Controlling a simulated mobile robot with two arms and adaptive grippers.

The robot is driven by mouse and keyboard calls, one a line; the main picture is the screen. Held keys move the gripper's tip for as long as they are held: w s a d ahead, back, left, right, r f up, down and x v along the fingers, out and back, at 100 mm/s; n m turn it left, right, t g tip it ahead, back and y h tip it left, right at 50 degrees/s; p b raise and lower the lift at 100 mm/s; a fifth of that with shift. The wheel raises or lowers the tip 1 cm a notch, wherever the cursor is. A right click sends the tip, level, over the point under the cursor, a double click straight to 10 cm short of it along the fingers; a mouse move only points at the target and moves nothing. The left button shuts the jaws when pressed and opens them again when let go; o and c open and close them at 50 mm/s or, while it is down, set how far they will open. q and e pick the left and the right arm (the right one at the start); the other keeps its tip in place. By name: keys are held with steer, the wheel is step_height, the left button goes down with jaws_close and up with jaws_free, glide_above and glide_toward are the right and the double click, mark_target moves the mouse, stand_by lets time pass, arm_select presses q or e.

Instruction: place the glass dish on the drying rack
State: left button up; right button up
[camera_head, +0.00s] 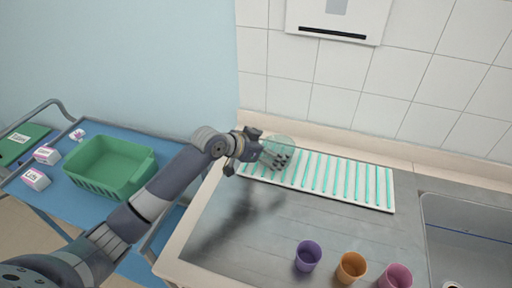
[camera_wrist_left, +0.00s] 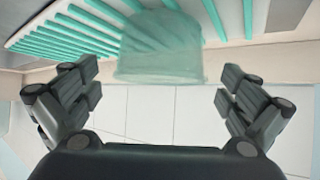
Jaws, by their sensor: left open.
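The clear, greenish glass dish (camera_head: 283,143) is at the left end of the drying rack in the head view. The drying rack (camera_head: 384,202) is white with teal bars and lies along the back of the counter. In the left wrist view the dish (camera_wrist_left: 160,48) stands against the teal bars of the rack (camera_wrist_left: 75,30). My left gripper (camera_head: 277,160) is at the dish. Its fingers are spread wide, with a gap on each side of the dish in the wrist view (camera_wrist_left: 160,95). The dish's exact contact with the rack is hard to tell. My right gripper is out of view.
Purple (camera_head: 308,256), orange (camera_head: 351,267) and pink (camera_head: 395,276) cups stand at the counter's front. A sink (camera_head: 470,235) is at right. A blue cart with a green basket (camera_head: 108,166) and small boxes is at left. The middle of the counter is clear.

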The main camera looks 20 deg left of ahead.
arm_select(q)
steer(key=b+v, duration=0.1)
steer(key=v, duration=0.7)
steer(key=shift+s+a+r, duration=0.15)
steer(key=shift+s+r, duration=0.05)
steer(key=shift+s, duration=0.1)
steer(key=shift+r, duration=0.1)
